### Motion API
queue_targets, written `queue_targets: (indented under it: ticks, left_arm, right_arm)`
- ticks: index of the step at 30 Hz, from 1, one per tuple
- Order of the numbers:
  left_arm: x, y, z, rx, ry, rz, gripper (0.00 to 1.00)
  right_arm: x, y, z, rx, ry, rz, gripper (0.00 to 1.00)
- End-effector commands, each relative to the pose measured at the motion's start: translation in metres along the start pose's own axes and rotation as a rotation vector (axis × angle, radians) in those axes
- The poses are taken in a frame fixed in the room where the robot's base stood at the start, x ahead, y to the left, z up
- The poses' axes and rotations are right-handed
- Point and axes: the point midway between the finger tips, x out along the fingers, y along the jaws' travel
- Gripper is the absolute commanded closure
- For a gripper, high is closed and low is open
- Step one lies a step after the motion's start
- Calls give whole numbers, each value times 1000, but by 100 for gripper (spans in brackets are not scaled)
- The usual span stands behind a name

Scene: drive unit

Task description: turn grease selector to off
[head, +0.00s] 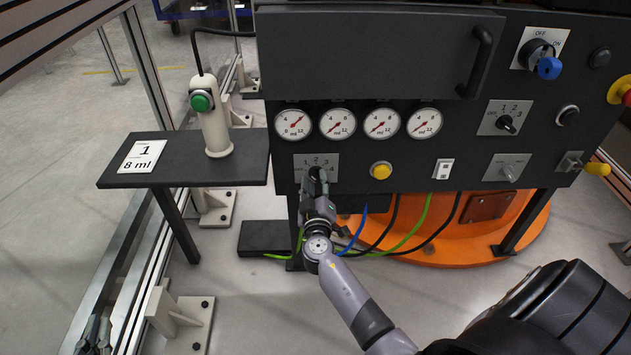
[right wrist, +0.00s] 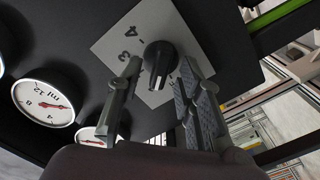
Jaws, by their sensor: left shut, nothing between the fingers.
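A selector with a black knob (right wrist: 160,58) on a grey plate (right wrist: 133,28) fills the middle of the right wrist view; figures 3 and 4 show on it. In the head view this plate (head: 301,160) sits at the panel's lower left, its knob mostly hidden. My right gripper (right wrist: 158,88) is open, one finger on each side of the knob; whether they touch it cannot be told. It also shows in the head view (head: 318,178). My left gripper (head: 93,338) is shut and empty at the lower left, far from the panel.
A similar numbered selector (head: 506,124), a yellow button (head: 381,171) and a white rocker switch (head: 443,169) lie to the right. Gauges (head: 380,123) sit above. A side shelf (head: 178,177) with a green-button post (head: 213,128) stands left. Hoses hang below the panel.

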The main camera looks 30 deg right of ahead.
Motion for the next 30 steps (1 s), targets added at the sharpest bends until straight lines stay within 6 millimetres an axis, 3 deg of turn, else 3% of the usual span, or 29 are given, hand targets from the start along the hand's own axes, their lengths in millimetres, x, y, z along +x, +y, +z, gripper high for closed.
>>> queue_targets:
  ticks: [11,26,30]
  left_arm:
    - [0,0,-3,0,14,1,100]
    - [0,1,-2,-1,10,2,100]
    - [0,1,-2,-1,10,2,100]
  right_arm:
    - [7,0,0,0,0,0,67]
    - [7,0,0,0,0,0,99]
    - [7,0,0,0,0,-1,100]
